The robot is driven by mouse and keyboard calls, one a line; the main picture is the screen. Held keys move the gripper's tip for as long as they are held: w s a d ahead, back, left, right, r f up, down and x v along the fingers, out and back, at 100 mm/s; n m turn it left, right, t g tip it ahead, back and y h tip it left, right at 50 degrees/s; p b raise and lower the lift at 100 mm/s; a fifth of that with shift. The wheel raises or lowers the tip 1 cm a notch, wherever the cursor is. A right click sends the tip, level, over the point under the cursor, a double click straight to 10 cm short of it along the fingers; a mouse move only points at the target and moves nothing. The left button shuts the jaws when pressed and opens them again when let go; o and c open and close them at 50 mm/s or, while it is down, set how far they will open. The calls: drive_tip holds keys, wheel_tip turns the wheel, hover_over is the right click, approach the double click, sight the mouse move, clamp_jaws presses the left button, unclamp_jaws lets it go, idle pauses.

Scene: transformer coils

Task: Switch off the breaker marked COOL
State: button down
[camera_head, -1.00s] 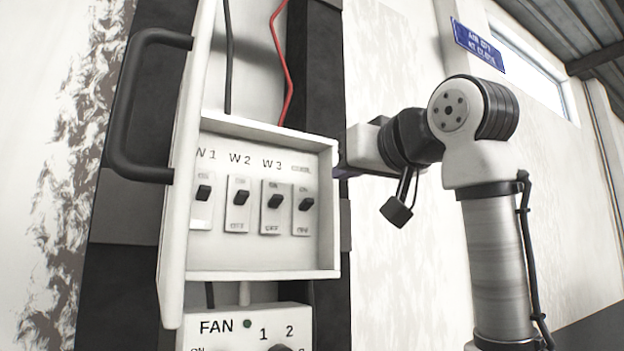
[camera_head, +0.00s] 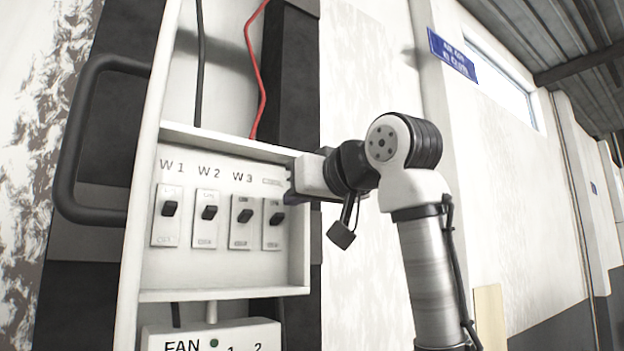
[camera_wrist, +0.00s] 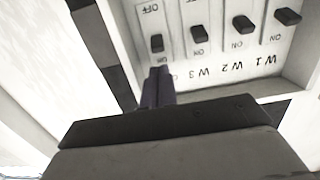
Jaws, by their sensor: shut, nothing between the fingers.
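The open breaker box (camera_head: 225,282) holds a row of black-levered breakers labelled W1, W2, W3 and a fourth at the right end. That fourth breaker (camera_head: 273,232) has a label too small to read in the head view. In the wrist view, upside down, it is the leftmost breaker (camera_wrist: 157,43), and its label is mostly hidden by my fingers; a "C" seems to show. Its lever sits towards the ON end. My gripper (camera_head: 291,198) is shut and empty, reaching past the box's right rim. In the wrist view its fingertips (camera_wrist: 160,71) are just beside the ON end, apart from the lever.
The W3 breaker (camera_head: 242,222) stands close beside the fourth one. The box's right wall (camera_head: 300,240) is near my gripper. A FAN panel (camera_head: 212,338) is below. A black door handle (camera_head: 75,140) is at left. Red and black wires run above.

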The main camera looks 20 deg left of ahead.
sight(277, 219)
drive_tip(key=shift+p+x, duration=0.45)
drive_tip(key=shift+x, duration=1.35)
drive_tip(key=shift+s, duration=0.1)
